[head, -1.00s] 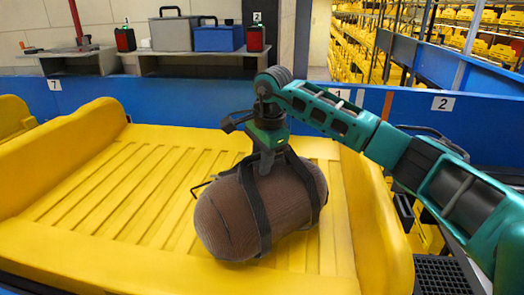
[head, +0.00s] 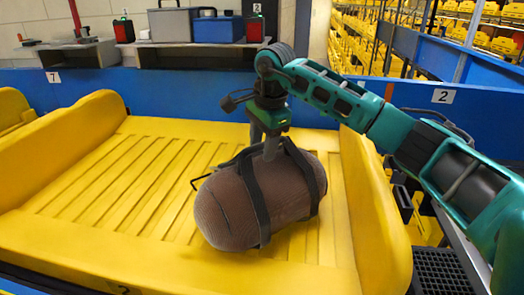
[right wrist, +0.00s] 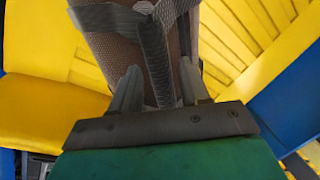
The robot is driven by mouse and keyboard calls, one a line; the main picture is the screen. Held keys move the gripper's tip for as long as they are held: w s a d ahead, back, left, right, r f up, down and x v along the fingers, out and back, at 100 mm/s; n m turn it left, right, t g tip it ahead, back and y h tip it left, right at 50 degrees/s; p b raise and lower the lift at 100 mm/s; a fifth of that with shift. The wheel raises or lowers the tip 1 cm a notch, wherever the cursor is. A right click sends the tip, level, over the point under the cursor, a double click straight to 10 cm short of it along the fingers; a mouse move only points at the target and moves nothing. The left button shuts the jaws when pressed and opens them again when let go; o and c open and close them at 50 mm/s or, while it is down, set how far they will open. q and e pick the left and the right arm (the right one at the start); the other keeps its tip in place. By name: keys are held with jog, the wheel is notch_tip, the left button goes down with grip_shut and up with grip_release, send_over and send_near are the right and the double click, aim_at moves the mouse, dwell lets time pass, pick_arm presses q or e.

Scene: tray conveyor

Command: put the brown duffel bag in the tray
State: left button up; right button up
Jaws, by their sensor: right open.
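The brown duffel bag (head: 225,208) with dark straps lies on its side on the ribbed floor of the yellow tray (head: 100,170), toward the tray's right side. My right gripper (head: 266,148) is above the bag, pointing down, with its fingers at the strap on top. In the right wrist view its two fingers (right wrist: 158,88) stand apart, with a grey strap (right wrist: 155,60) of the bag passing between them. The gripper is open. My left gripper is in neither view.
The tray has raised padded side walls, and its left part is bare. A blue barrier (head: 180,95) runs behind it. A shelf at the back holds grey and blue cases (head: 215,28) and red-black boxes. Yellow racks stand far right.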

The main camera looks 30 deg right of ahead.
notch_tip(320, 180, up, 9)
jog(key=s, duration=0.2)
jog(key=shift+r, duration=0.15)
jog(key=shift+d, duration=0.1)
dwell(0.3)
